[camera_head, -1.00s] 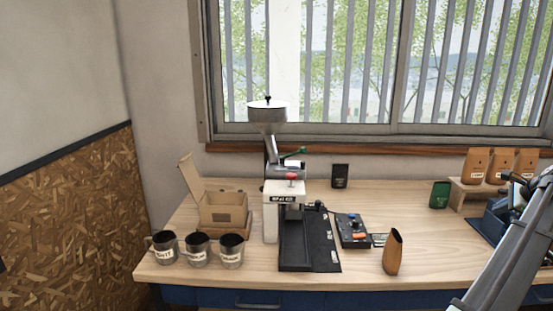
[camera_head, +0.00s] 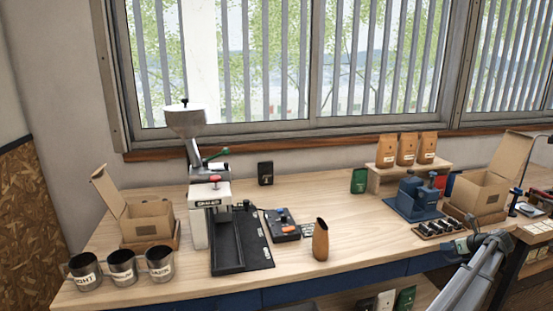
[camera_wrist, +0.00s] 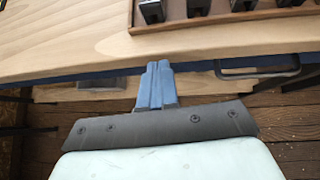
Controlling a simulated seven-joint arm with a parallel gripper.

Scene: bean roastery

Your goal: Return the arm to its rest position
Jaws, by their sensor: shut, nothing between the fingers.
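My gripper (camera_wrist: 158,68) shows in the wrist view as two blue fingers pressed together, with nothing between them. It is in front of the bench's front edge, over the dark plank floor (camera_wrist: 285,150). A wooden tray (camera_wrist: 215,21) with several dark pieces lies on the bench beyond the fingertips, apart from them. In the camera_head view my arm (camera_head: 477,275) rises from the bottom right and ends near the front of that tray (camera_head: 428,238). The fingers cannot be made out there.
The wooden bench (camera_head: 370,245) holds a grinder (camera_head: 209,205), several mugs (camera_head: 122,265), an open carton (camera_head: 150,221), a brown pouch-shaped holder (camera_head: 320,241) and a blue press (camera_head: 413,198). Another open carton (camera_head: 482,192) stands at right. The bench between holder and tray is clear.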

